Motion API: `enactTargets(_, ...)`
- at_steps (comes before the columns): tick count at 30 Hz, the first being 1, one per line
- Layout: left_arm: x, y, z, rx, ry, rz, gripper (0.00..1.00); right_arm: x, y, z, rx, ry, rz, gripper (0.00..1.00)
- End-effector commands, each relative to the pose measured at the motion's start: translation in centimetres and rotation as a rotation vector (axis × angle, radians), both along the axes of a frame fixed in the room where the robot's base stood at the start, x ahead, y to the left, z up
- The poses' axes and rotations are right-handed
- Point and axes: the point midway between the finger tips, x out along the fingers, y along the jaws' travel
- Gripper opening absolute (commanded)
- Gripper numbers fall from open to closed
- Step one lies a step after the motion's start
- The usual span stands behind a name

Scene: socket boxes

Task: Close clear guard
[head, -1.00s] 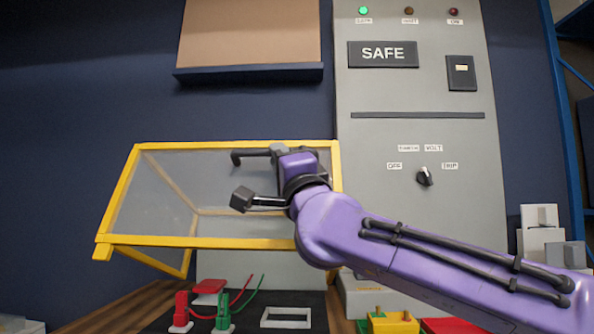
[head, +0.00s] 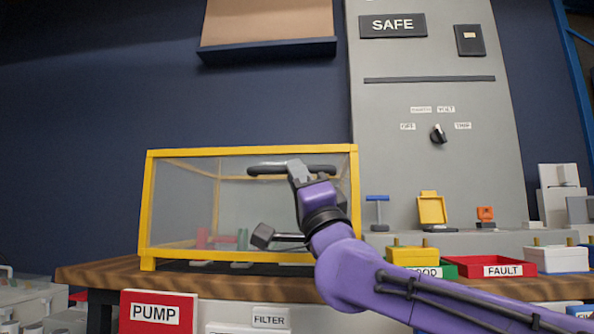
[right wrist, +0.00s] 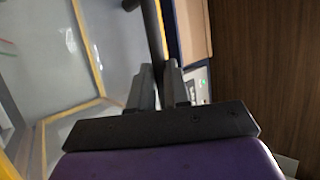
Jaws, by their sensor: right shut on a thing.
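The clear guard (head: 180,200) is a see-through box with a yellow frame on the wooden bench. In the head view its front panel hangs down, with the lower yellow edge at the bench top. A dark bar handle (head: 265,170) crosses its upper front. My right gripper (head: 296,171) is shut on this handle; in the right wrist view the fingers (right wrist: 158,85) close around the dark bar (right wrist: 155,40). Red and green pieces (head: 222,239) show dimly through the panel. My left gripper is not in view.
A grey panel (head: 415,180) with a SAFE sign and knob (head: 438,134) stands behind at right. Coloured holders and a red FAULT tray (head: 490,267) sit right of the guard. A red PUMP box (head: 157,312) is at the front.

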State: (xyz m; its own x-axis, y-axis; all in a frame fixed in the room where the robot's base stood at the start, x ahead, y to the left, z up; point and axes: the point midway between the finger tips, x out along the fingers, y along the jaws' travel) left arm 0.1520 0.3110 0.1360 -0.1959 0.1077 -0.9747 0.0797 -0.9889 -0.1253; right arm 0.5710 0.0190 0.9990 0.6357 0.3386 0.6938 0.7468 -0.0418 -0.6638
Motion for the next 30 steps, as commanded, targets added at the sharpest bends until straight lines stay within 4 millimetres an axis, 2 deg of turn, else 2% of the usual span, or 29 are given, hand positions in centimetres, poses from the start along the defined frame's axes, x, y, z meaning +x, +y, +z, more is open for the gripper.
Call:
enactTargets(1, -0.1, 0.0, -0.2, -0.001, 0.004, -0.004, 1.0, 0.9, -0.3, -1.1, 0.003, 0.02, -0.005, 0.0)
enactTargets(13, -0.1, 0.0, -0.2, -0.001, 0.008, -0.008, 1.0, 0.8, -0.1, -1.5, -0.003, 0.023, -0.003, 0.0)
enactTargets(14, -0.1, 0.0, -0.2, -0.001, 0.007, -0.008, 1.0, 0.8, -0.1, -1.5, -0.003, 0.023, -0.002, 0.26)
enactTargets(15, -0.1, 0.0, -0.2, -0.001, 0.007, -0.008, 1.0, 0.8, 0.0, -1.5, -0.005, 0.022, -0.002, 0.4)
enactTargets(16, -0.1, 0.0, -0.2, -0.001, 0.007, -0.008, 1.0, 0.8, 0.0, -1.5, -0.004, 0.022, -0.001, 0.42)
enactTargets(25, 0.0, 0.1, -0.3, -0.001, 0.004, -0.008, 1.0, 0.4, -0.2, -1.8, -0.004, 0.019, -0.001, 0.42)
enactTargets(30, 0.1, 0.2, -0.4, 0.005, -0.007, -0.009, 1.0, -1.9, -1.3, -3.7, -0.005, 0.016, 0.0, 0.42)
